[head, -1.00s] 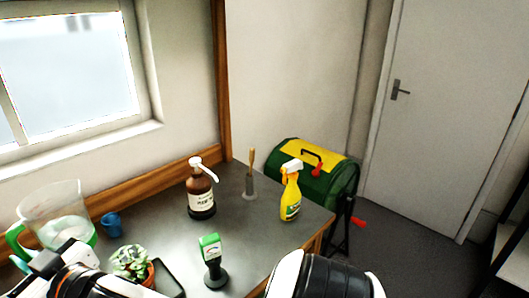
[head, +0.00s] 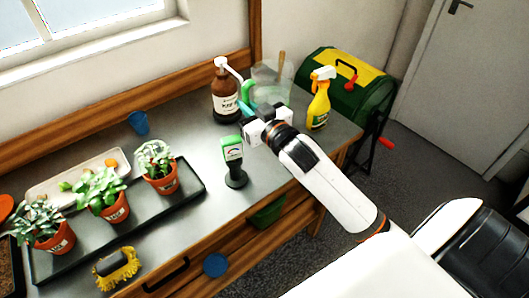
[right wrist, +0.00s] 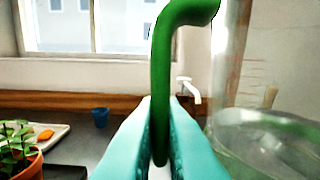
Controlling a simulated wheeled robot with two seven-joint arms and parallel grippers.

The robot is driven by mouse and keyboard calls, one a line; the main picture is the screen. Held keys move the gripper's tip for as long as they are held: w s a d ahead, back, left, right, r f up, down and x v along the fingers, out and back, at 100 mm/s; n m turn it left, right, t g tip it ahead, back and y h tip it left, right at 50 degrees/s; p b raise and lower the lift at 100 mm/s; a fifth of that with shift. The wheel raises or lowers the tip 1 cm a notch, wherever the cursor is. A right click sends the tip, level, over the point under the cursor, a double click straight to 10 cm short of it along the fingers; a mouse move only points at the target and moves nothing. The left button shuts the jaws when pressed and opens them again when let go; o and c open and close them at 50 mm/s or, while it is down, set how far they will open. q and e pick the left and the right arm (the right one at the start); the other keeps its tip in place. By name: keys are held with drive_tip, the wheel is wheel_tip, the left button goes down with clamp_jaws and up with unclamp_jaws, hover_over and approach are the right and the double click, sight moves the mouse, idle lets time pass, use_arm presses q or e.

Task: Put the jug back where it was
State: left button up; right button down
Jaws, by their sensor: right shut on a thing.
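The clear jug (head: 274,82) with a green handle (head: 246,89) stands upright at the back right of the bench, between the brown pump bottle (head: 226,97) and the yellow spray bottle (head: 318,105). My right gripper (head: 252,109) is shut on the handle. In the right wrist view the teal fingers (right wrist: 160,125) close around the green handle (right wrist: 160,75), and the jug's clear body (right wrist: 265,140) is at the right. My gripper hides the jug's lower part in the head view, so I cannot tell whether it touches the bench. My left gripper is out of view.
A green meter (head: 233,160) stands in front of my right gripper. A wooden-handled tool (head: 281,62) is behind the jug. A blue cup (head: 138,122) and a black tray (head: 75,253) with potted plants are to the left. Bare bench lies between cup and pump bottle.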

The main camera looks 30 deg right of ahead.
wheel_tip(320, 180, down, 17)
drive_tip(key=shift+a+r+b, duration=0.15)
drive_tip(key=shift+b, duration=0.4)
drive_tip(key=c, duration=2)
unclamp_jaws()
drive_tip(key=shift+f, duration=0.25)
drive_tip(key=o, duration=0.5)
drive_tip(key=shift+c, duration=0.2)
drive_tip(key=shift+r, duration=0.1)
drive_tip(key=s, duration=0.4)
drive_tip(key=s+b, duration=0.1)
drive_tip(key=s, duration=0.7)
drive_tip(key=shift+d+r, duration=0.15)
drive_tip(key=shift+d, duration=0.15)
drive_tip(key=shift+s, duration=0.1)
